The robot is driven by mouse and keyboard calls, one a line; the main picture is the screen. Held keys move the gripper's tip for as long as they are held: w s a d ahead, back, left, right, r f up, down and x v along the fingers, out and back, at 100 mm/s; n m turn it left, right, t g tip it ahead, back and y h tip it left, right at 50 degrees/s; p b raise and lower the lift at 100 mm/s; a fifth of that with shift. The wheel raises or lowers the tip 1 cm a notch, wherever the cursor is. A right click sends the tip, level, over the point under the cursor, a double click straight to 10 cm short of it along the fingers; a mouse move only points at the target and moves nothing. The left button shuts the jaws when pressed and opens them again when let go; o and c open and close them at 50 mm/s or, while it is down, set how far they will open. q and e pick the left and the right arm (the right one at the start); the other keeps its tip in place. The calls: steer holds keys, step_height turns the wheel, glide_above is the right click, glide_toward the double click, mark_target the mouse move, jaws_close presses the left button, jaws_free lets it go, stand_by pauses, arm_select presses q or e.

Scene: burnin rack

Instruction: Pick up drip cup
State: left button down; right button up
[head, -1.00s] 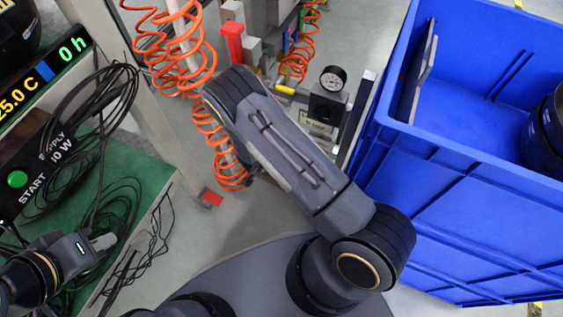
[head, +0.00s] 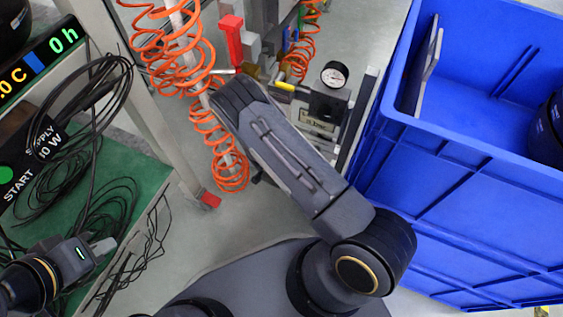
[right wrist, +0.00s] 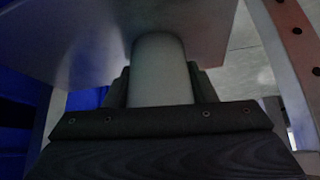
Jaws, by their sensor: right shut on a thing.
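A pale, smooth cylinder (right wrist: 160,72), which looks like the drip cup, stands between the two dark fingers of my right gripper (right wrist: 160,88) in the right wrist view. The gripper is shut on it. The cylinder's upper end meets a wide grey plate above, and its lower end is hidden behind the gripper body. In the head view my right arm hides its gripper, and I cannot make out the cup there. My left gripper (head: 103,246) is at the lower left, over the green bench top, away from the cup. Whether its fingers are apart cannot be seen.
A large blue crate (head: 455,180) stands on the right. Orange coiled hoses (head: 180,70), a pressure gauge (head: 334,74) and a red-handled valve (head: 231,38) are near the top middle. Black cables lie on the green bench (head: 135,175). Grey floor shows between bench and crate.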

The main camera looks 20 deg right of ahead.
steer(key=shift+c, duration=0.7)
